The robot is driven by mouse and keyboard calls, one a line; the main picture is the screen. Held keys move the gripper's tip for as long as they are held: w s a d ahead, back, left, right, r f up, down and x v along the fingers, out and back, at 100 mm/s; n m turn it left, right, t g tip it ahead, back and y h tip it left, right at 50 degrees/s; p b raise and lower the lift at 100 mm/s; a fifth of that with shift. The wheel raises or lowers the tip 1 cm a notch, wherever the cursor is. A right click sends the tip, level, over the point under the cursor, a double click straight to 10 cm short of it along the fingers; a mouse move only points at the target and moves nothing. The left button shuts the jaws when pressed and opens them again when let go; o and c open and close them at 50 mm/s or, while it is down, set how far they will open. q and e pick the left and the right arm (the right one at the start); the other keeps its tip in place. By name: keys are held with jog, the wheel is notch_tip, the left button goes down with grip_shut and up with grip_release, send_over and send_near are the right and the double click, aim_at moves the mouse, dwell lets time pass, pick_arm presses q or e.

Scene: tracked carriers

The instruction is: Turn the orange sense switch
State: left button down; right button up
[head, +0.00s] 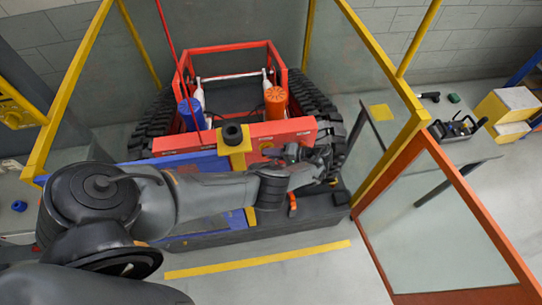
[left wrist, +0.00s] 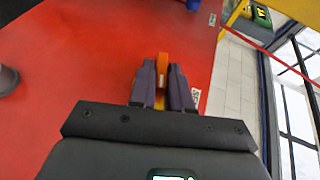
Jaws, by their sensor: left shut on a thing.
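In the left wrist view, the orange switch (left wrist: 162,63) stands out from a red panel (left wrist: 100,60), between the two dark fingers of my left gripper (left wrist: 162,85). The fingers are shut on it. In the head view, my left arm reaches across to the right, and my left gripper (head: 318,160) is at the right end of the red front panel (head: 290,131) of the tracked carrier. The switch cannot be made out there behind the gripper. My right gripper is not in view.
The carrier bears an orange cylinder (head: 275,104) and a blue cylinder (head: 188,112) behind the panel. A yellow bracket with a black knob (head: 232,133) stands close to my forearm. Yellow frame posts (head: 391,162) and an orange-framed clear panel (head: 465,190) bound the right side.

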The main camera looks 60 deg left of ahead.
pick_arm(q)
jog(key=shift+f+m+g+y+b, duration=0.15)
jog(key=shift+m+g+y+b, duration=0.15)
jog(key=shift+g+y+b, duration=0.3)
jog(key=c, duration=1.2)
grip_release()
jog(key=shift+s, duration=0.1)
jog(key=shift+o, duration=0.2)
